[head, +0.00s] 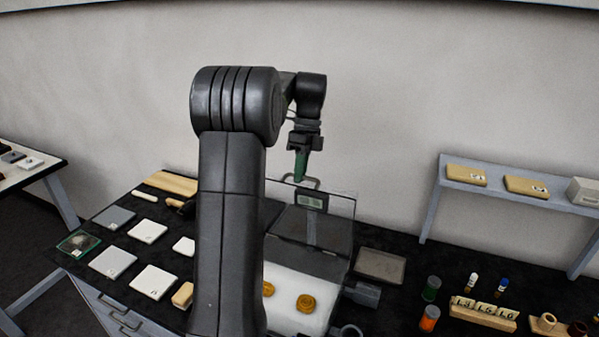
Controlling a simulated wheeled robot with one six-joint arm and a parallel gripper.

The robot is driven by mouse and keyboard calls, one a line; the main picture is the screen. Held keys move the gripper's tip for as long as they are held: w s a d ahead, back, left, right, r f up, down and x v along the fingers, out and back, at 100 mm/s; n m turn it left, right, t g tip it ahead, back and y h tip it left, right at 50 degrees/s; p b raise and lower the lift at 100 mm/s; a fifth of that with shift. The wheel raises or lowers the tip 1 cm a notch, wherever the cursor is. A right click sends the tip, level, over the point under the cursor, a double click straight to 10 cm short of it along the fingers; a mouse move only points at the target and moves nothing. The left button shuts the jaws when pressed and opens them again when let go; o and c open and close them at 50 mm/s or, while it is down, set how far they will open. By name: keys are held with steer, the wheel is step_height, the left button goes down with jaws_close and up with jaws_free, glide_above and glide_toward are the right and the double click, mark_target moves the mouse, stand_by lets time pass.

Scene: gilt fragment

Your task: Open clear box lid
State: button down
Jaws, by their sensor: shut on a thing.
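A clear panel (341,207), which looks like the box lid, stands raised at the back of the bench, with a thin metal handle (316,181) at its upper edge. My gripper (300,178), with green fingers, points down at this edge and is shut on the handle. Below and in front is a box-like unit with a white floor (290,311) and round golden pieces (305,303) on it. My arm hides the unit's left part and some of the panel. The exact hinge line cannot be told.
A small display (311,200) shows behind the panel. White and grey tiles (148,231) and a small glass case (78,244) lie to the left. A shallow tray (380,265), orange jar (429,318) and numbered block (484,312) are right. A raised shelf (500,183) stands farther right.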

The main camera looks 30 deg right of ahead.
steer(key=shift+f, duration=0.4)
steer(key=c, duration=1.7)
jaws_free()
steer(key=shift+o, duration=1)
steer(key=shift+w+d, duration=0.1)
steer(key=shift+w, duration=0.05)
steer(key=shift+r, duration=0.2)
